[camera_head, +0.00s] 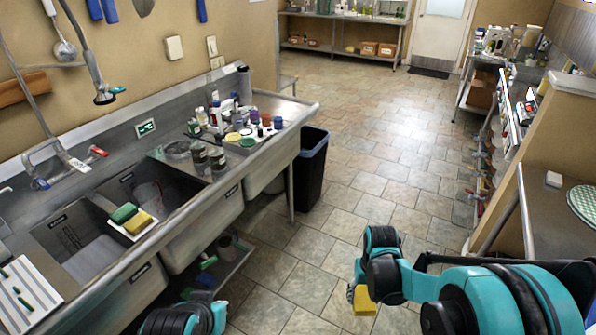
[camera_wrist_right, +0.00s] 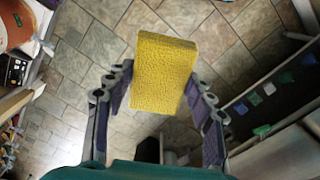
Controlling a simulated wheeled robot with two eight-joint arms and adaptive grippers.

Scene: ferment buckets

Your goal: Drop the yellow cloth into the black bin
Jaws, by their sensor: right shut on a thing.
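The yellow cloth (camera_wrist_right: 165,72), a thick block-like piece, is between the two fingers of my right gripper (camera_wrist_right: 161,88) in the right wrist view. The gripper is shut on it and holds it up above the tiled floor. In the head view the cloth (camera_head: 363,301) shows below my right gripper (camera_head: 362,287), whose fingers are mostly hidden by the arm. The black bin (camera_head: 309,180) stands on the floor by the sink's right end, farther away and to the left of the cloth. Only part of my left arm shows at the bottom edge; its fingers do not show.
A steel sink counter (camera_head: 285,108) with bottles and jars runs along the left. A green and yellow sponge pair (camera_head: 132,218) lies on its divider. A counter (camera_head: 565,215) stands at the right. The tiled floor (camera_head: 370,185) between them is clear.

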